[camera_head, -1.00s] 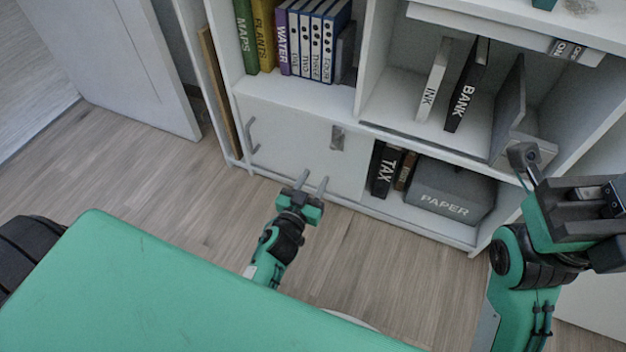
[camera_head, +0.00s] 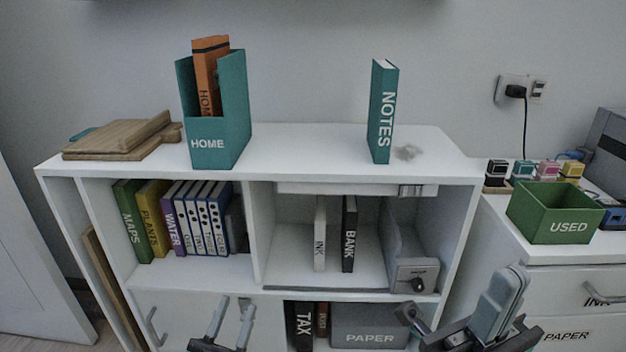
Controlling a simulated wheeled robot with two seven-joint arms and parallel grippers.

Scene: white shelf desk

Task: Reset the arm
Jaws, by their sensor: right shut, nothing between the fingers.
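My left gripper (camera_head: 234,305) is at the bottom of the head view, in front of the white cabinet door. Its two grey fingers point up and stand apart, with nothing between them. My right gripper (camera_head: 510,285) is at the bottom right, in front of the shelf desk's right side and the drawer unit. Its grey fingers are shut and hold nothing. The lower parts of both arms are cut off by the frame's bottom edge.
The white shelf desk (camera_head: 310,150) bears a teal HOME holder (camera_head: 222,145), a NOTES binder (camera_head: 382,115) and wooden boards (camera_head: 122,140). Books and binders fill parts of its shelves. A green USED box (camera_head: 555,212) stands on the drawer unit (camera_head: 580,285) at right.

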